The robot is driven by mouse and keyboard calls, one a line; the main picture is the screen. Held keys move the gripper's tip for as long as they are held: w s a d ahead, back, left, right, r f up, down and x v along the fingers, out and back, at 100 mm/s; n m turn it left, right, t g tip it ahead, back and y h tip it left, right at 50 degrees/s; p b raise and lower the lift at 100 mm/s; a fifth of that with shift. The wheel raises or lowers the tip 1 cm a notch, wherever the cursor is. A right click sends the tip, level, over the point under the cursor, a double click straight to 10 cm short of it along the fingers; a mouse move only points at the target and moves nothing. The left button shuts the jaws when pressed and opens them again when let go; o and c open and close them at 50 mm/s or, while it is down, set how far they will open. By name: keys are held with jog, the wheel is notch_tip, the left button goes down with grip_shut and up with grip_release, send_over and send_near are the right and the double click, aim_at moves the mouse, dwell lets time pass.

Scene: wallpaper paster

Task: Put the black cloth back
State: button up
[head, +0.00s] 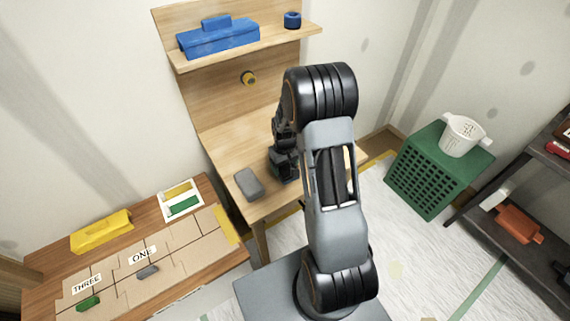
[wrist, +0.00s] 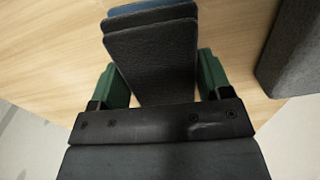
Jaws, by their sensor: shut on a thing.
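The black cloth (wrist: 155,62) is a dark, folded, slab-like piece between the green fingers of my gripper (wrist: 163,82) in the wrist view. My gripper is shut on it, over the wooden bench top (head: 228,143). A blue layer (wrist: 140,6) shows at the far edge of the dark layers; I cannot tell if it is a separate cloth. Whether the black cloth touches the bench is unclear. In the head view my gripper (head: 285,168) is at the bench beside a grey block (head: 249,184), and my arm hides the cloth.
The grey block also shows at the right in the wrist view (wrist: 295,50). A shelf (head: 286,42) above the bench holds a blue toolbox (head: 220,38) and a blue ring (head: 292,20). A low table with cardboard (head: 185,235) stands left. A green crate (head: 432,175) stands right.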

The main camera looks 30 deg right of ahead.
jog(key=o, duration=0.9)
jog(key=shift+o, duration=0.2)
